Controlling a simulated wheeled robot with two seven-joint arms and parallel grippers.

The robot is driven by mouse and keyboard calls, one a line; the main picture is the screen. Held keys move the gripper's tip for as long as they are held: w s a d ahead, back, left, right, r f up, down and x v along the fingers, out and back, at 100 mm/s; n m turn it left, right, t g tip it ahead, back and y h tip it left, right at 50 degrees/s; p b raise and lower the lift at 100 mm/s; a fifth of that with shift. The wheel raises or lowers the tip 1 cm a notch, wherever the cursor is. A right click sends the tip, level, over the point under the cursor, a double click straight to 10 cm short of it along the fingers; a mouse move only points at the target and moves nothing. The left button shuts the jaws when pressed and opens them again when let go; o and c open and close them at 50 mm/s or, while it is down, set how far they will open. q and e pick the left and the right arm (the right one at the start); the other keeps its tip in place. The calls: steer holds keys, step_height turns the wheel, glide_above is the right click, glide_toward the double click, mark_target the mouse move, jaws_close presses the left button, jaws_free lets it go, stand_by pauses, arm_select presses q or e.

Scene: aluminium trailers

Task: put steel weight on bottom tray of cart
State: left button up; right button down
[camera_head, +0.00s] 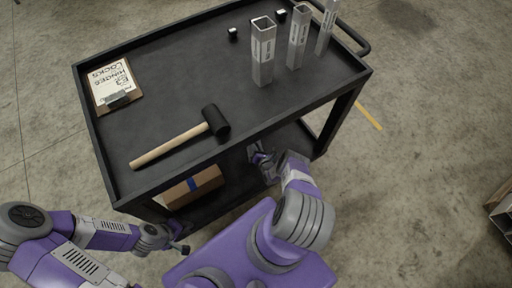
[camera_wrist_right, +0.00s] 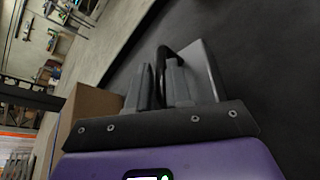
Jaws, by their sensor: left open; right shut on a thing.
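The cart (camera_head: 180,60) has a black top tray and a bottom tray (camera_head: 225,203) beneath it. My right gripper (camera_head: 256,155) reaches in under the top tray, over the bottom tray. In the right wrist view its fingers (camera_wrist_right: 163,85) are shut on the black handle of the grey steel weight (camera_wrist_right: 203,68). The weight is close to the dark tray surface (camera_wrist_right: 260,60); I cannot tell if it touches. The top tray and my gripper hide the weight in the head view. My left gripper (camera_head: 182,248) is open and empty outside the cart's near left corner.
A cardboard box (camera_head: 195,187) with blue tape is on the bottom tray, left of my right gripper; it also shows in the wrist view (camera_wrist_right: 90,108). The top tray carries a mallet (camera_head: 185,137), a clipboard (camera_head: 115,85), metal tubes (camera_head: 263,55) and small black pieces (camera_head: 233,34).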

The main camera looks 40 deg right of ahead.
steer(key=shift+w+d+f+b, duration=0.1)
steer(key=shift+w+f+b, duration=0.05)
steer(key=shift+f+b, duration=1.25)
steer(key=shift+f, duration=0.15)
steer(key=c, duration=1.4)
jaws_free()
steer(key=shift+f, duration=0.2)
steer(key=o, duration=0.3)
steer(key=shift+o, duration=0.2)
